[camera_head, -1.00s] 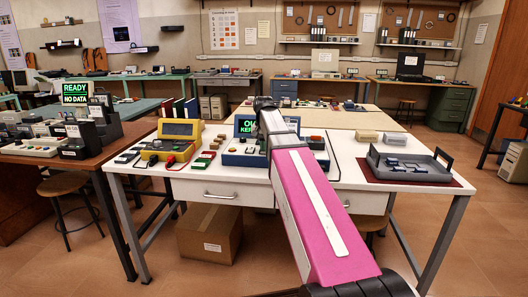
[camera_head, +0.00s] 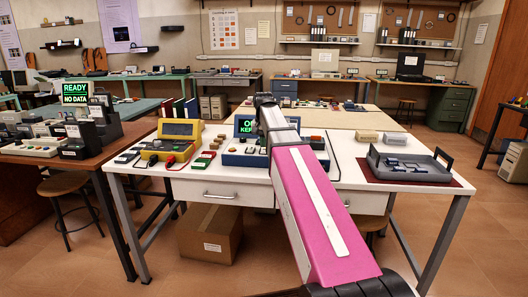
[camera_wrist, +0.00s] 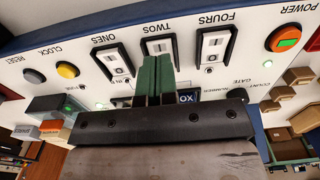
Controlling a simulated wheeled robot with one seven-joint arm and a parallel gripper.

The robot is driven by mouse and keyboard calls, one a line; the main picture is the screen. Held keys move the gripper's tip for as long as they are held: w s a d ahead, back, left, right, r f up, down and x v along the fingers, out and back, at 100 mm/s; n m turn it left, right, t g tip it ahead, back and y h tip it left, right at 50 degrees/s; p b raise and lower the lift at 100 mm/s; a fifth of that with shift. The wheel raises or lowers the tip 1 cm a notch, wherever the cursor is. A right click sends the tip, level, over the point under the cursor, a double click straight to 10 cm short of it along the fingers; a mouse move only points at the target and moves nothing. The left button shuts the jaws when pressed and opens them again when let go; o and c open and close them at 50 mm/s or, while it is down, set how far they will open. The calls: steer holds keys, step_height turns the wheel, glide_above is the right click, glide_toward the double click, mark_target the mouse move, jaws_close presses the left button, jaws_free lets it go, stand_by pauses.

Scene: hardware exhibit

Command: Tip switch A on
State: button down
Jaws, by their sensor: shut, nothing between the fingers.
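A blue-edged white panel fills the wrist view, with its lettering upside down. Three rocker switches stand in a row, labelled ONES (camera_wrist: 113,62), TWOS (camera_wrist: 157,44) and FOURS (camera_wrist: 213,46). I cannot read a letter A on any of them. My gripper (camera_wrist: 159,60) is shut and empty, with its green fingers at the TWOS switch, covering part of it. I cannot tell whether they touch it. In the head view the blue device (camera_head: 240,159) stands on the white table, and my pink arm hides part of it and my gripper.
A yellow device (camera_head: 180,129) stands left of the blue one on the white table (camera_head: 345,155). A grey tray (camera_head: 432,175) lies at right.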

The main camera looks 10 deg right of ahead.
mark_target(264, 152)
steer(key=shift+r, duration=2.35)
